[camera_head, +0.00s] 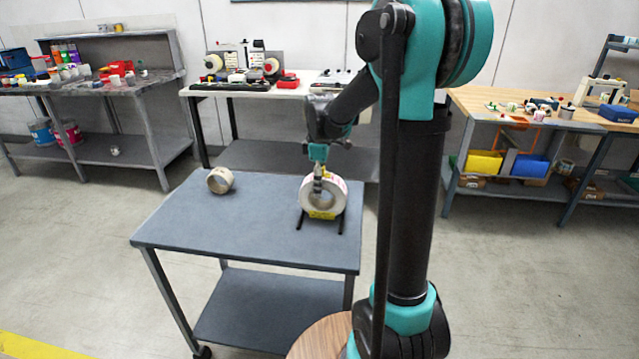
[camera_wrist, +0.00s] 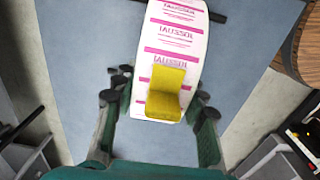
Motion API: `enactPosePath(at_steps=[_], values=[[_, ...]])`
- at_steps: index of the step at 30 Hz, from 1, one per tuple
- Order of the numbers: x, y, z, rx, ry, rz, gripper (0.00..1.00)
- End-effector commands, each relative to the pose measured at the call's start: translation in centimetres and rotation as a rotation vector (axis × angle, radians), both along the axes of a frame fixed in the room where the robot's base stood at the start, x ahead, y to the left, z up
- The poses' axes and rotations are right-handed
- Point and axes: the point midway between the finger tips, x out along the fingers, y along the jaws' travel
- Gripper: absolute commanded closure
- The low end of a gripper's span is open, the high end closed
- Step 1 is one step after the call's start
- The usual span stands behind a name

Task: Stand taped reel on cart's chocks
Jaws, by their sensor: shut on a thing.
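The taped reel (camera_head: 335,192) is white with magenta print and stands upright over the cart top, its hole facing my body. A yellow tape piece (camera_head: 321,215) shows low on it; in the wrist view yellow tape (camera_wrist: 166,90) lies across the printed rim (camera_wrist: 178,32). The black chocks (camera_head: 300,221) show as short bars at both sides of its bottom; I cannot tell whether its weight rests on them. My gripper (camera_head: 318,178) is at the reel from above, shut on it, with one finger on each side in the wrist view. The cart (camera_head: 185,222) is grey-blue.
A tan roll (camera_head: 220,180) lies on the cart's left rear part. The cart's front left top is clear. Benches with goods stand behind: a dark one (camera_head: 120,88) left, a white one (camera_head: 215,91) in the middle, a wooden one (camera_head: 480,103) right.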

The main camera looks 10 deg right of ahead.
Motion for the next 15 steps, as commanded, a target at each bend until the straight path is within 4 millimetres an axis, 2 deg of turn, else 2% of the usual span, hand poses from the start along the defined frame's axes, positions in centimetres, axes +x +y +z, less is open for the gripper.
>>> enactPosePath(at_steps=[5, 6, 11, 15], values=[[0.02, 0.0, 0.02, 0.0, 0.0, 0.0, 1.0], [0.02, 0.0, 0.03, 0.0, 0.0, 0.0, 0.55], [0.02, 0.0, 0.03, 0.0, 0.0, 0.0, 0.35], [0.01, 0.01, 0.02, 0.0, 0.0, 0.0, 0.34]])
